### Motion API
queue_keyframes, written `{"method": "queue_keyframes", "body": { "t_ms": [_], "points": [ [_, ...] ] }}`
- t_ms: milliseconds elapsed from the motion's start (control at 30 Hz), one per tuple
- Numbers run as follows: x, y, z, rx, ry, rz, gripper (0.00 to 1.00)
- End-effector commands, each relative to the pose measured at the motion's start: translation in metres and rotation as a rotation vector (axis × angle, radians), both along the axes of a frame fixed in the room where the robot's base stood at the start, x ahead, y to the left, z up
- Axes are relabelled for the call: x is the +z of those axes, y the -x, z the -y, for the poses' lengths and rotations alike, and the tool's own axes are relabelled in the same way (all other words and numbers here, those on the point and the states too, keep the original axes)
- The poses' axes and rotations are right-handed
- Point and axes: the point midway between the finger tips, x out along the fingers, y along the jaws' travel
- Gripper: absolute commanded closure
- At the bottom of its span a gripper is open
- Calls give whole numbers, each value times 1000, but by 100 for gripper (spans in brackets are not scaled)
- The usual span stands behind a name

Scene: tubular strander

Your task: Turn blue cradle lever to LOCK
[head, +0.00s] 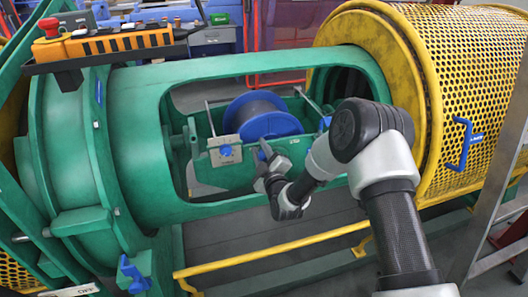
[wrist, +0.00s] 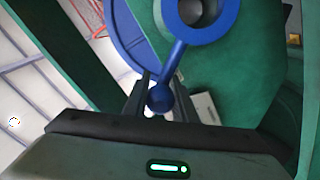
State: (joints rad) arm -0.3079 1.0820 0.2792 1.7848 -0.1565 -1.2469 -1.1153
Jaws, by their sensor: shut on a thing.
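The blue cradle lever (wrist: 177,62) shows in the wrist view as a ring-shaped hub at the top with a rod running down to a ball knob. My gripper (wrist: 163,88) is shut on the knob end, with one dark finger on each side. In the head view my gripper (head: 264,153) reaches through the tube's window to the near side of the green cradle (head: 207,180), just in front of the blue spool (head: 270,124). The lever cannot be made out there, and no LOCK mark is readable.
The green tube (head: 140,170) frames the window around my wrist. A yellow perforated guard (head: 470,90) stands at right, and a yellow rail (head: 275,250) runs below. A metal ladder-like frame (head: 500,170) is at far right.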

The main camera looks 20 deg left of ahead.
Motion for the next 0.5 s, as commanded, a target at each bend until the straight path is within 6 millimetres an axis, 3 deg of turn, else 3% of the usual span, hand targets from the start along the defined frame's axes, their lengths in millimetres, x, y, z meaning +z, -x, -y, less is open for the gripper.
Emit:
{"method": "queue_keyframes", "body": {
  "t_ms": [500],
  "points": [
    [-5, 2, -2, -1, 38, 21, 100]
  ]
}}
